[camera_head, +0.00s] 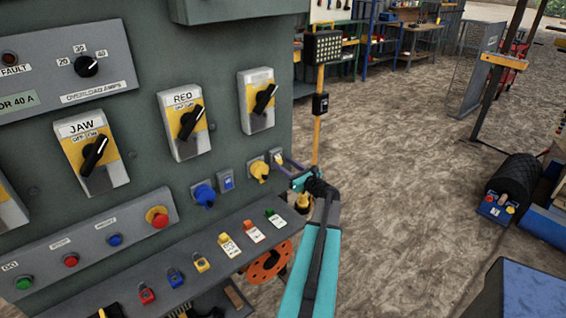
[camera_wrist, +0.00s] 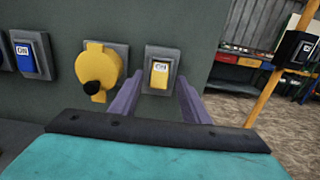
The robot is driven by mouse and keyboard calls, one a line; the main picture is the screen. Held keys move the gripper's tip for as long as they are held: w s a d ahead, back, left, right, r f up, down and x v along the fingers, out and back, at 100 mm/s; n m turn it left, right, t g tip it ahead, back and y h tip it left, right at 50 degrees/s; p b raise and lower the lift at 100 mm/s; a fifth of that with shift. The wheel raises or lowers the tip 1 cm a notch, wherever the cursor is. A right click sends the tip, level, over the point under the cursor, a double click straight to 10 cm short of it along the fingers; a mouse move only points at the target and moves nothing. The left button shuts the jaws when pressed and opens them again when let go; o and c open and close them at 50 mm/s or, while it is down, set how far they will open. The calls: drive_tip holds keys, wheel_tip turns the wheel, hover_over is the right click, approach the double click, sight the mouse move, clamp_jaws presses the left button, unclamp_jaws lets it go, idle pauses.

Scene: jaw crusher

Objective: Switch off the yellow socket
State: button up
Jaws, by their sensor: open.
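The yellow socket (camera_wrist: 98,68) is on the grey-green panel, with a black plug or knob on its lower front; it also shows in the head view (camera_head: 258,170). Right of it is a yellow rocker switch (camera_wrist: 160,73) on a grey plate, with ON readable at its top. In the head view the switch (camera_head: 278,157) is small and partly hidden by my gripper. My gripper (camera_wrist: 159,88) is open and empty, its two fingers pointing at the panel either side of the switch's lower part. I cannot tell whether they touch the panel.
A blue socket (camera_head: 203,194) and blue switch (camera_head: 226,181) sit to the left. Rotary isolators, including RED (camera_head: 184,123), are above. A shelf below holds several padlocks and tags (camera_head: 229,246).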

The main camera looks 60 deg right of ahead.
drive_tip(key=shift+w+d, duration=0.2)
drive_tip(key=shift+w, duration=0.4)
drive_tip(key=c, duration=1.1)
drive_tip(key=shift+o, duration=0.2)
drive_tip(key=shift+f+b, duration=0.2)
drive_tip(key=shift+b, duration=0.55)
drive_tip(key=t+b, duration=0.1)
drive_tip(key=b, duration=0.4)
drive_tip(key=t+h+b, duration=0.1)
drive_tip(key=t+b, duration=0.1)
drive_tip(key=b, duration=0.3)
drive_tip(key=shift+w+f+b, duration=0.1)
drive_tip(key=shift+f+b, duration=0.25)
drive_tip(key=shift+f, duration=0.05)
drive_tip(key=shift+r+t+b, duration=0.1)
drive_tip(key=shift+t+b, duration=0.2)
drive_tip(key=shift+b, duration=0.2)
